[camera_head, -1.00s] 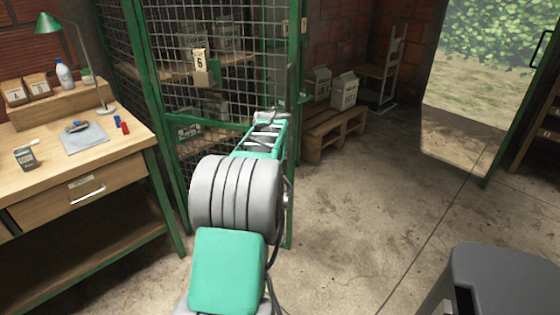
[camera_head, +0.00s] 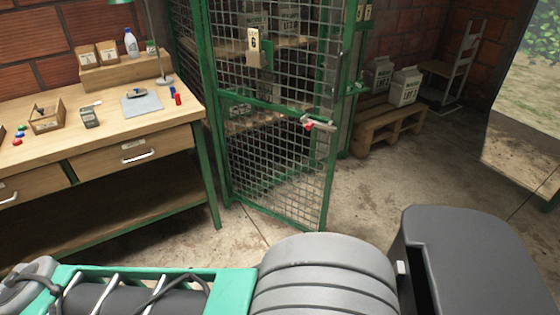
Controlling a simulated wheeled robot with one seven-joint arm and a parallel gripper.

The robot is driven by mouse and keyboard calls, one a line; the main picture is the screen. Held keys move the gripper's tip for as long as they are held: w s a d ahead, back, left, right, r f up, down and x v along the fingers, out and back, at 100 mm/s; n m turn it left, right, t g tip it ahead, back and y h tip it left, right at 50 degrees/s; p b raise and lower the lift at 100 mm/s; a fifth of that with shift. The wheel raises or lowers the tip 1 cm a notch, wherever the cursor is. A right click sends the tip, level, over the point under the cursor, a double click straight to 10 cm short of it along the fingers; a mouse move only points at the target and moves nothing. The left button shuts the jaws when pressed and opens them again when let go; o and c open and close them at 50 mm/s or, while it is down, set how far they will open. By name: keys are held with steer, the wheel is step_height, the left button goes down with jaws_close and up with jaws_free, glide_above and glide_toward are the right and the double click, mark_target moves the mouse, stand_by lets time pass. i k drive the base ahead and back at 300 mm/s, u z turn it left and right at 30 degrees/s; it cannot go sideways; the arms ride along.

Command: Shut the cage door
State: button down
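The cage door (camera_head: 272,160) is a green-framed wire-mesh panel right of the workbench. It stands ajar, its free right edge swung out toward me and apart from the green cage post (camera_head: 350,130) behind it. A latch handle (camera_head: 318,124) with a red part sits on the door's middle rail near that free edge. My arm lies across the bottom of the view, pointing left, clear of the door. My gripper is not in view.
A wooden workbench (camera_head: 110,135) with drawers, boxes and a lamp stands at left, close to the door's left side. Open concrete floor (camera_head: 400,185) lies right of the door.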

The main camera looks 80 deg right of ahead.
mark_target(264, 61)
steer(key=u, duration=0.85)
steer(key=k, duration=1)
steer(key=z, duration=1.5)
steer(key=i, duration=0.5)
steer(key=z, duration=0.1)
